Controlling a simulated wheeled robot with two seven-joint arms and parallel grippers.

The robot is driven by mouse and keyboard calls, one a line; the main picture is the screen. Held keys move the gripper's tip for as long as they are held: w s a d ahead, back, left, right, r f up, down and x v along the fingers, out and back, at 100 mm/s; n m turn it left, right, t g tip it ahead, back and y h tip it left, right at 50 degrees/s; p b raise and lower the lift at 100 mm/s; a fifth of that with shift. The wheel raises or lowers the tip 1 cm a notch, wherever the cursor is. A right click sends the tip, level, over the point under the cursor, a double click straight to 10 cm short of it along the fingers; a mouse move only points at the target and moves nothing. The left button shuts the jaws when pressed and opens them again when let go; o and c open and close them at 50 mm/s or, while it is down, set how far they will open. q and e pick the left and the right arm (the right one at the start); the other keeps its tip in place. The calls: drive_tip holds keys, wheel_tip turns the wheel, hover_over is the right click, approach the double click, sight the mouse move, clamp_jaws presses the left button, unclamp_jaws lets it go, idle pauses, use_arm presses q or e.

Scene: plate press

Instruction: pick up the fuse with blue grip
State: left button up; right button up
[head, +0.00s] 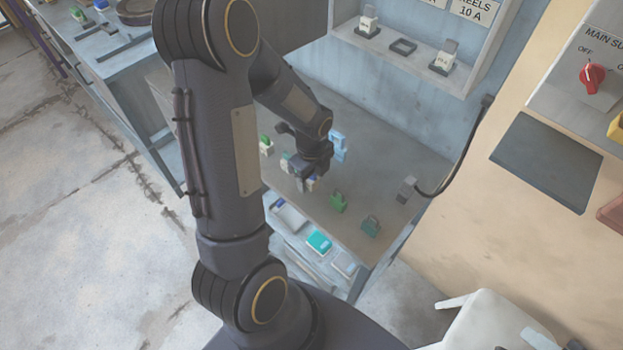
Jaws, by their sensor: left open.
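My left gripper (308,180) is over the bench top, pointing down, with its jaws open. A small pale fuse with a blue grip (315,184) shows at the fingertips, partly hidden by them; I cannot tell whether the fingers touch it. A fuse with a green grip (266,145) stands to the left on the bench. Another small piece with a teal-green part (286,162) is partly hidden just left of the gripper. My right gripper is not in view.
A light blue lock-shaped piece (339,144) stands close behind the gripper. A grey block (406,188) with a black cable is farther right. The wall shelf (403,66) holds fuses.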

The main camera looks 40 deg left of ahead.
use_arm(q)
drive_tip(key=shift+c, duration=0.2)
drive_tip(key=c, duration=1)
drive_tip(key=shift+r, duration=0.1)
drive_tip(key=shift+c, duration=0.2)
wheel_tip(320, 180, up, 10)
drive_tip(key=shift+f, duration=0.15)
